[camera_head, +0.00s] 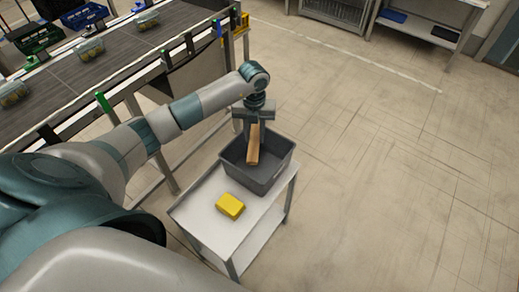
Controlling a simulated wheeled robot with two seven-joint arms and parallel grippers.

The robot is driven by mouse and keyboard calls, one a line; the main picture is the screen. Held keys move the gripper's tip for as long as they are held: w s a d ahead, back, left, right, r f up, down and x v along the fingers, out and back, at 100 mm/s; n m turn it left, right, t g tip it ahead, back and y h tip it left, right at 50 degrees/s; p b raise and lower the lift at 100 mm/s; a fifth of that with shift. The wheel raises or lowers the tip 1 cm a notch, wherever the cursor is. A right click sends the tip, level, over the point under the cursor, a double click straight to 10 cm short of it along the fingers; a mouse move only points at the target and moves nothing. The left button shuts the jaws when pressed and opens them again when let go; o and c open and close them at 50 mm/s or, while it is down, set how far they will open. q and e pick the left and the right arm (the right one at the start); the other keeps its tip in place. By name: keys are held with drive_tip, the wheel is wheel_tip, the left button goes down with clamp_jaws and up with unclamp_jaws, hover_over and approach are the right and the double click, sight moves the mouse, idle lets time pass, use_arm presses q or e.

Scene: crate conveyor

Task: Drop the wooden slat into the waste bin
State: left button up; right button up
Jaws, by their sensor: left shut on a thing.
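My left gripper (254,123) is shut on the wooden slat (253,152), a light brown bar that hangs down from the jaws. The slat is over the grey waste bin (265,182), and its lower end shows against the bin's inside. I cannot tell how far it reaches below the rim. The bin is an open box on a small white table. My right gripper does not show.
The white table (205,213) also holds a yellow block (230,206) in front of the bin. A conveyor (115,60) with several clear containers and crates runs along the upper left. A shelf (430,28) stands at the back right. The floor at right is clear.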

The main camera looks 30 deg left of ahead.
use_arm(q)
drive_tip(key=shift+a+n, duration=0.4)
drive_tip(key=shift+n, duration=0.2)
drive_tip(key=shift+s, duration=0.1)
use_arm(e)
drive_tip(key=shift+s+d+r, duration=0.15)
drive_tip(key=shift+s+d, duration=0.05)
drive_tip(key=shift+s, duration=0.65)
use_arm(q)
drive_tip(key=shift+f, duration=0.1)
